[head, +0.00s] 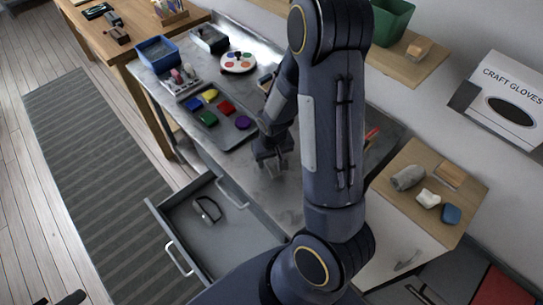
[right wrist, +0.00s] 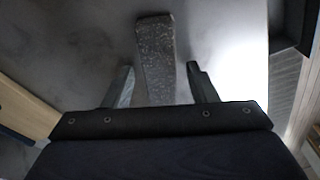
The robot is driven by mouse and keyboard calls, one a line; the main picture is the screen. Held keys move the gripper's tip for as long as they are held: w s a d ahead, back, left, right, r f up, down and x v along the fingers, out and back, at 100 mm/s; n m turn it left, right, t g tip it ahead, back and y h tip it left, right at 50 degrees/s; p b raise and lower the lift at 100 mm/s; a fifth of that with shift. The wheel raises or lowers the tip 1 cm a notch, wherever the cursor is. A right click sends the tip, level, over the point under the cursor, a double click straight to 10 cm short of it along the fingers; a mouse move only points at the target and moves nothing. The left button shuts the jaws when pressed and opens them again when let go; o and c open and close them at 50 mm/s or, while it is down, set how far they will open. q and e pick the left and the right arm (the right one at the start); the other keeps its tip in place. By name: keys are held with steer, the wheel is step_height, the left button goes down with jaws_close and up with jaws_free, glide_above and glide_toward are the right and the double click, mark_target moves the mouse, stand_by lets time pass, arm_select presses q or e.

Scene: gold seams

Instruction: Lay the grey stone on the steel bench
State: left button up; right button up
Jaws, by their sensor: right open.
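A grey speckled stone (right wrist: 155,58), long and block-shaped, shows in the right wrist view between the fingers of my right gripper (right wrist: 160,82). The fingers are open, with a gap on each side of the stone. Smooth grey steel shows behind it. In the head view my right gripper (head: 272,160) is low over the middle of the steel bench (head: 285,190); I cannot make out the stone there. Whether the stone touches the bench is hard to tell. A dark tip at the bottom left edge of the head view may be my left gripper (head: 70,298); its state is unclear.
A tray (head: 238,132) of coloured pieces, a paint palette (head: 238,62) and a blue bin (head: 157,53) stand on the bench. A drawer (head: 205,240) is open in front. A wooden-topped cabinet (head: 440,220) at right holds a grey roll-like object (head: 408,178) and small items.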

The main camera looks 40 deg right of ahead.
mark_target(273, 165)
step_height(273, 165, up, 11)
steer(key=s, duration=0.1)
steer(key=s+a+r+n+t+y, duration=0.2)
steer(key=s+a+r+t+y, duration=0.2)
steer(key=s+a+r, duration=0.7)
steer(key=s+r, duration=0.1)
steer(key=s, duration=0.1)
steer(key=shift+s+a+r, duration=0.2)
steer(key=shift+s+a, duration=0.1)
steer(key=shift+s, duration=0.05)
